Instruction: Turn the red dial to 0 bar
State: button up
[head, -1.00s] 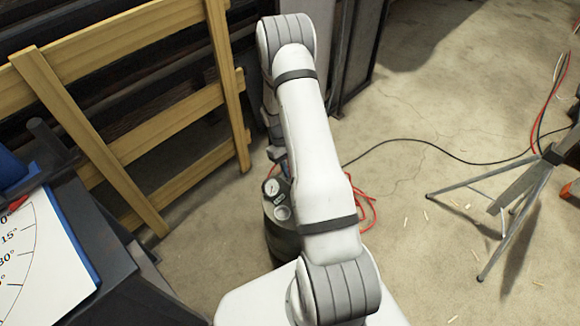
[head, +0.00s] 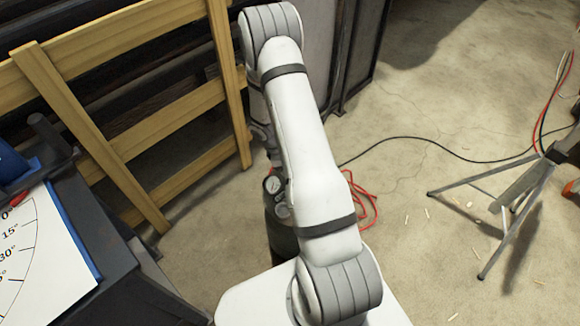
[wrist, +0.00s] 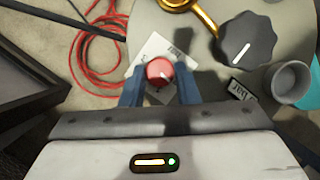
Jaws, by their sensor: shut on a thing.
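The red dial (wrist: 159,70) shows in the wrist view, with a short pale mark on its lower right side. It sits on a white card (wrist: 147,49) with dark print too small to read. My gripper (wrist: 160,80) has one blue finger on each side of the dial and is shut on it. In the head view the dial and the gripper are hidden behind my arm. A round gauge (head: 272,184) shows there on top of the dark tank (head: 281,240).
A black lobed knob (wrist: 247,40) with a white mark, a brass pipe (wrist: 188,5) and a grey cup-shaped part (wrist: 288,80) are near the dial. Red hose (wrist: 92,50) lies coiled on the floor. A wooden rack (head: 165,130) stands left of the tank; a tripod (head: 495,205) stands right.

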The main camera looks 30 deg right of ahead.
jog(key=shift+s+a+f+n, duration=0.15)
jog(key=shift+s+n, duration=0.15)
jog(key=shift+n, duration=0.3)
jog(key=o, duration=1)
jog(key=shift+w, duration=0.15)
jog(key=shift+c, duration=0.2)
jog(key=shift+w+r, duration=0.1)
jog(key=shift+r, duration=0.3)
jog(key=p+v, duration=0.2)
jog(key=v, duration=0.5)
jog(key=shift+a+r, duration=0.1)
